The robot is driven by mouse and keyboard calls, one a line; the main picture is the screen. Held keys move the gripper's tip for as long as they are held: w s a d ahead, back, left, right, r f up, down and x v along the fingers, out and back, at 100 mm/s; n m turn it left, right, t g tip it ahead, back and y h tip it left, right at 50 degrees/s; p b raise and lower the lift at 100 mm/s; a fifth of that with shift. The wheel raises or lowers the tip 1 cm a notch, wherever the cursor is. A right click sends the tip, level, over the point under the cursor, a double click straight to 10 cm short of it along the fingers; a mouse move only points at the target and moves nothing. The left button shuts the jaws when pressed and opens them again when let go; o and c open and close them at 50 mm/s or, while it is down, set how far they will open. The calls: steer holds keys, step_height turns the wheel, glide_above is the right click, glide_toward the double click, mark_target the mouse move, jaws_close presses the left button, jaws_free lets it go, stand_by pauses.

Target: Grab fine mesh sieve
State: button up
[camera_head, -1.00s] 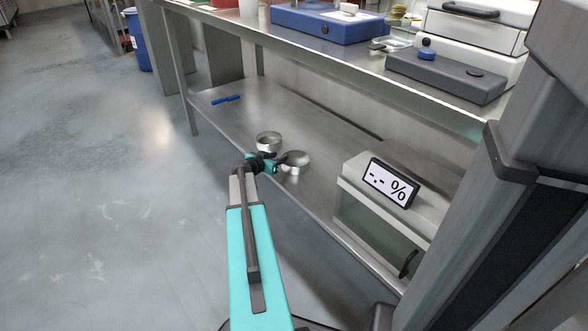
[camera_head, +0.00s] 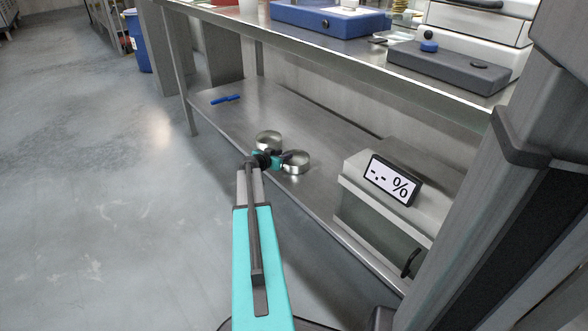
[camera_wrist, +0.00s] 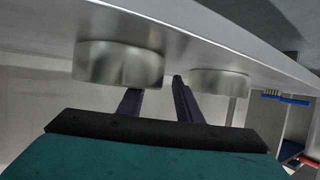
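Two round, shallow metal vessels that look like sieves stand on the lower steel shelf. One is farther back (camera_head: 268,139), the other nearer and to the right (camera_head: 297,164). Their mesh is not visible, so I cannot tell which is the fine one. My gripper (camera_head: 281,157) is low over the shelf, at the left side of the nearer vessel. In the wrist view, which is turned over, my gripper (camera_wrist: 156,86) has its fingers apart with nothing held. The nearer vessel (camera_wrist: 105,65) is close in front of the left finger; the other vessel (camera_wrist: 220,82) is to the right.
The lower shelf (camera_head: 240,115) has free room toward a blue brush (camera_head: 225,99). A grey cabinet with a "-.- %" display (camera_head: 391,180) stands to the right. The bench top (camera_head: 340,52) overhangs the shelf and carries blue, grey and white devices.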

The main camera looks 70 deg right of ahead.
steer(key=shift+s+d+f, duration=0.1)
steer(key=shift+d+f, duration=0.05)
steer(key=shift+d, duration=0.25)
jaws_close()
